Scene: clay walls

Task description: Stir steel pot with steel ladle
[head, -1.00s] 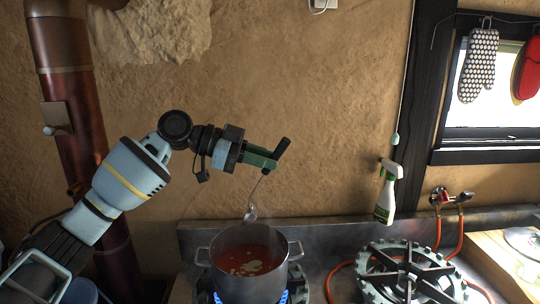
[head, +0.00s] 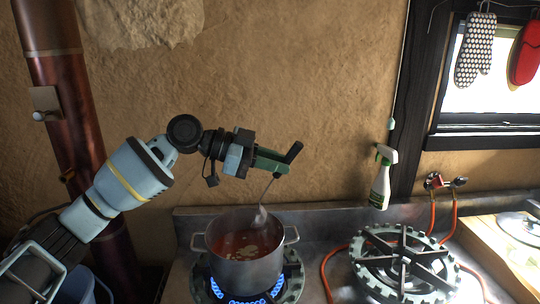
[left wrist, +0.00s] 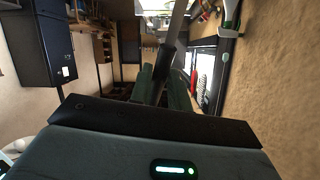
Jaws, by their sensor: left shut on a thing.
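The steel pot (head: 246,270) stands on the lit left burner in the head view, with red soup (head: 238,244) and pale pieces inside. My left gripper (head: 284,163) is shut on the black handle of the steel ladle (head: 266,193), above and behind the pot. The ladle hangs down from the gripper, its bowl (head: 260,216) over the back part of the pot's opening. I cannot tell whether the bowl touches the soup. The left wrist view shows the green fingers (left wrist: 162,88) closed around the dark handle. My right gripper is not in view.
Blue flames (head: 247,299) burn under the pot. An empty burner (head: 402,262) with a red hose stands to the right. A spray bottle (head: 382,180) stands behind it against the wall. Oven mitts (head: 475,50) hang by the window. A wooden counter (head: 510,250) lies at the far right.

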